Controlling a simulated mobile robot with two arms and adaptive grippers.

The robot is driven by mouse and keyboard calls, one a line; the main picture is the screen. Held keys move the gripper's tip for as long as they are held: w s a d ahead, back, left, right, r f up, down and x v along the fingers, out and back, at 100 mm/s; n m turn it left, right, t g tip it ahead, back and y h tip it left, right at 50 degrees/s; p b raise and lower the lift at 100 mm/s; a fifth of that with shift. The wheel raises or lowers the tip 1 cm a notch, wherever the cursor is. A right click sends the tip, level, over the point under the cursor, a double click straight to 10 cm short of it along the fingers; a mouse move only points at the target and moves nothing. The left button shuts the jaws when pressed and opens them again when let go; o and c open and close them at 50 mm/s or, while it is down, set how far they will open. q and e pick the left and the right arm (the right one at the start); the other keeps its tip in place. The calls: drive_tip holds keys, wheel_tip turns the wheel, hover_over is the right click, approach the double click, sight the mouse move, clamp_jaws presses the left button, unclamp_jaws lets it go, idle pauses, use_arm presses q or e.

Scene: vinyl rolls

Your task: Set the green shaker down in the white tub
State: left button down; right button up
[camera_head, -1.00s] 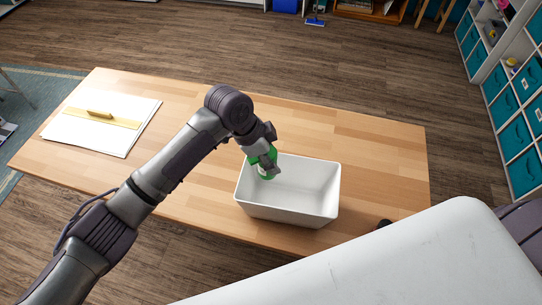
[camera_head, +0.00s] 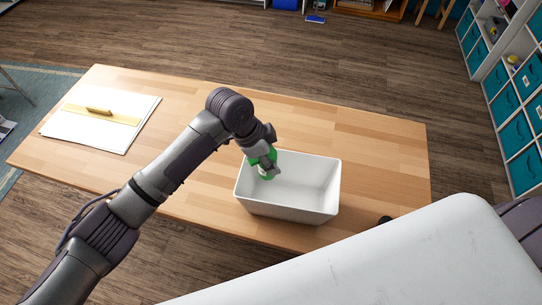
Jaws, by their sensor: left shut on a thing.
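The green shaker (camera_head: 264,174) is in my left gripper (camera_head: 270,168), which is shut on it. The gripper and shaker are over the left part of the white tub (camera_head: 318,207), within its rim as seen from above. The gripper hides part of the shaker, and I cannot tell whether the shaker touches the tub's floor. The tub is open-topped, looks otherwise empty and stands on the wooden table (camera_head: 380,160). My right gripper is not in view.
A white board with a yellow strip and a wooden handle (camera_head: 98,111) lies at the table's left end. Shelves with teal bins (camera_head: 505,103) stand at the far right.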

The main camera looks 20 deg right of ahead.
use_arm(q)
drive_tip(key=shift+f+b, duration=0.7)
drive_tip(key=shift+f, duration=0.95)
drive_tip(key=shift+f+b, duration=1)
drive_tip(key=shift+f, duration=0.95)
drive_tip(key=shift+f+b, duration=1.1)
drive_tip(key=shift+f, duration=0.9)
drive_tip(key=shift+f+b, duration=1.2)
drive_tip(key=shift+f, duration=0.75)
